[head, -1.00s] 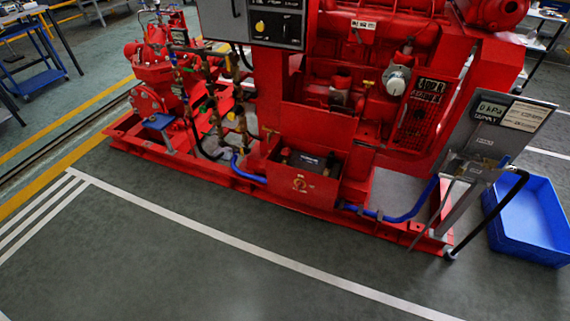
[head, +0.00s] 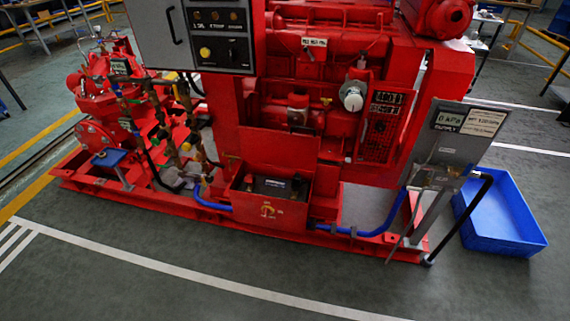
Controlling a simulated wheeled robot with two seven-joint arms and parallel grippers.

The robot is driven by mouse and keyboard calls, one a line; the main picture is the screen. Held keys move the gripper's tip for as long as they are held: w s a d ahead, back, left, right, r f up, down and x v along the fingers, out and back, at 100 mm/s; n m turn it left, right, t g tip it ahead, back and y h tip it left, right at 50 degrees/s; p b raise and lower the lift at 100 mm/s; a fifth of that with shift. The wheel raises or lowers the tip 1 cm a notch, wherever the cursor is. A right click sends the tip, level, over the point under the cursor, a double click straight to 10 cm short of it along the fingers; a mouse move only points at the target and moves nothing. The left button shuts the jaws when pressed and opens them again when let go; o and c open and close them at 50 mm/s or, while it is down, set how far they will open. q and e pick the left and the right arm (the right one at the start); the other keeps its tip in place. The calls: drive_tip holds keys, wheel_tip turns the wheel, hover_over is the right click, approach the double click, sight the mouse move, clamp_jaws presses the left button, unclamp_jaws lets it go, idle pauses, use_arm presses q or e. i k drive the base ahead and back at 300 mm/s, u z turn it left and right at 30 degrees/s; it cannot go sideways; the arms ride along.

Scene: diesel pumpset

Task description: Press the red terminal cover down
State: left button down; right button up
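The red pumpset (head: 330,140) fills the middle of the head view. Low on its front is an open-topped red box (head: 268,211) with a yellowish mark on its face. A dark battery-like block (head: 272,187) sits inside it, with pale print on top. Blue cables or hoses (head: 208,202) run from both sides of the box. A red terminal cover cannot be made out at this size against the red box, nor can its position. Neither of my grippers is in view.
A grey control panel (head: 218,35) overhangs the box at upper left. A grey gauge stand (head: 445,155) with a black pipe stands right of the box. A blue tray (head: 505,215) lies on the floor at right. The floor (head: 150,285) in front is clear, with white lines.

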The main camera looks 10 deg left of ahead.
sight(248, 178)
drive_tip(key=z, duration=0.15)
drive_tip(key=i, duration=1.4)
drive_tip(key=u, duration=0.75)
